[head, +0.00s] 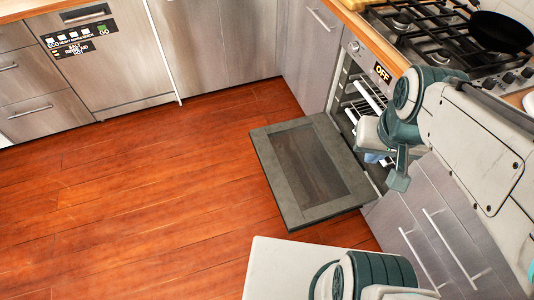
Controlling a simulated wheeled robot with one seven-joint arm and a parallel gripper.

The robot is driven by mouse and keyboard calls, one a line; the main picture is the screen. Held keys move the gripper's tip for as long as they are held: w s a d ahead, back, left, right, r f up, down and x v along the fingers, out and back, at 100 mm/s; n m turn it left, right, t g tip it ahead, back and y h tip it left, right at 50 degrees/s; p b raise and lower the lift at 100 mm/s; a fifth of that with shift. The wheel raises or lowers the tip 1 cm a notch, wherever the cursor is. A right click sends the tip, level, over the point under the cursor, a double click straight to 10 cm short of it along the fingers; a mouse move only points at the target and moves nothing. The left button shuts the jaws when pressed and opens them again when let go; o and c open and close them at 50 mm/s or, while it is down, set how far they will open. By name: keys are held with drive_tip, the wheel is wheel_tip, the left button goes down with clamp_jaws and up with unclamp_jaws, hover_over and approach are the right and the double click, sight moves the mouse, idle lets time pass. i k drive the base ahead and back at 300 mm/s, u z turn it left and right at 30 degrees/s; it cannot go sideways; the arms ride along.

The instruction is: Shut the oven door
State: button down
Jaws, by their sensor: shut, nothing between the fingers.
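The oven door (312,172) is open. It is folded down, roughly flat, above the wooden floor, with a grey-green frame and a dark glass pane. The oven (350,95) stands at the right with its opening and wire racks partly visible. My arm reaches in from the right and hides part of the opening. My gripper (398,180) is shut and empty. It appears near the oven opening, beside the right edge of the door in the picture. I cannot tell whether it touches anything.
A gas hob (425,35) with a black pan (502,32) is above the oven. Steel drawers (440,235) stand right of the door. A dishwasher (95,55) and more steel fronts line the back. The wooden floor (130,200) to the left is clear.

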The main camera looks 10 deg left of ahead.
sight(313, 178)
drive_tip(key=k, duration=0.15)
drive_tip(key=z, duration=1.6)
drive_tip(key=k, duration=0.75)
drive_tip(key=u, duration=1.3)
drive_tip(key=i, duration=1)
